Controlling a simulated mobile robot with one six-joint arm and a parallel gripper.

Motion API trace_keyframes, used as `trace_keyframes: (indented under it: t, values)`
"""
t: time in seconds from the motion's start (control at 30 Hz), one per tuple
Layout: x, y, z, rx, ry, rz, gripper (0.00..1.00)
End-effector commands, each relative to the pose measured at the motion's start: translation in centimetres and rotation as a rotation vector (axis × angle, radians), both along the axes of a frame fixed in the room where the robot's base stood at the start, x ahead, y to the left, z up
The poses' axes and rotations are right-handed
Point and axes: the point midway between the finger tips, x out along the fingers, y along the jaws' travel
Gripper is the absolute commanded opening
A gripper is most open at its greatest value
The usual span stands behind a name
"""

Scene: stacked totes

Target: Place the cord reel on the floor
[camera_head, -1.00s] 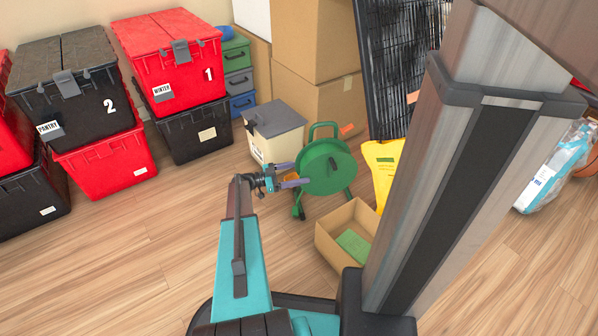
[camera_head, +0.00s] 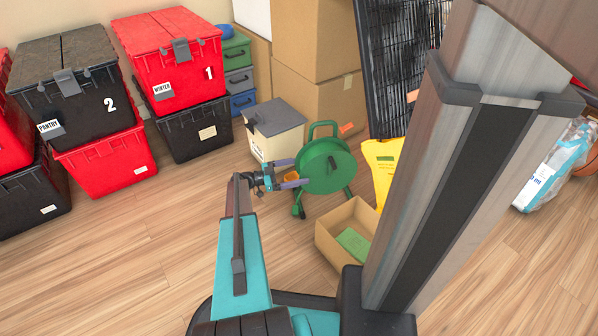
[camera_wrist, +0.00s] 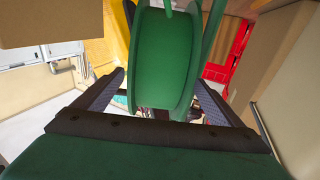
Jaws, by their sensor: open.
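The green cord reel (camera_head: 326,166) stands on its frame on the wooden floor (camera_head: 150,260), in front of the cardboard boxes. My gripper (camera_head: 293,173) reaches it from the left, with its fingers at the reel's near edge. In the wrist view the reel's drum (camera_wrist: 163,62) fills the upper middle. The open fingers of my gripper (camera_wrist: 160,105) show to the left and right of the drum. I cannot tell whether either finger touches it. The lower part of the reel's frame is partly hidden.
A beige bin with a grey lid (camera_head: 273,130) stands behind and left of the reel. An open cardboard box (camera_head: 335,253) stands in front, and a yellow object (camera_head: 383,165) to the right. Stacked totes (camera_head: 180,65) line the back left. Floor at left front is clear.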

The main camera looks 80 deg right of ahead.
Motion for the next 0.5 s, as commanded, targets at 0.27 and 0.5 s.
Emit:
trace_keyframes:
  t: [0.27,0.5]
  values:
    - [3.2,1.1,0.1,0.002,0.001,0.003,0.91]
    - [6.9,2.4,-0.1,0.000,-0.001,0.003,0.91]
